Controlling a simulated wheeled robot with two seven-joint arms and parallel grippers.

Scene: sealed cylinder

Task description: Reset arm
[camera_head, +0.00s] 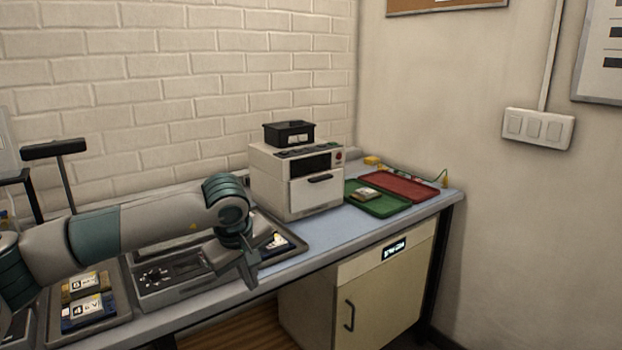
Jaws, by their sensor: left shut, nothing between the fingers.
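My left arm reaches in from the left across the front of the workbench. My left gripper (248,274) hangs over the bench's front edge, by the right end of a grey control box (165,282). Its fingers are shut with nothing between them. My right gripper is not in view. No sealed cylinder can be made out in this view.
A white machine (297,180) with a black box (289,133) on top stands at the back. A green tray (385,208) holding a small item and a red tray (412,186) lie right. Labelled packs (86,310) lie left. The blue mat (345,235) is clear.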

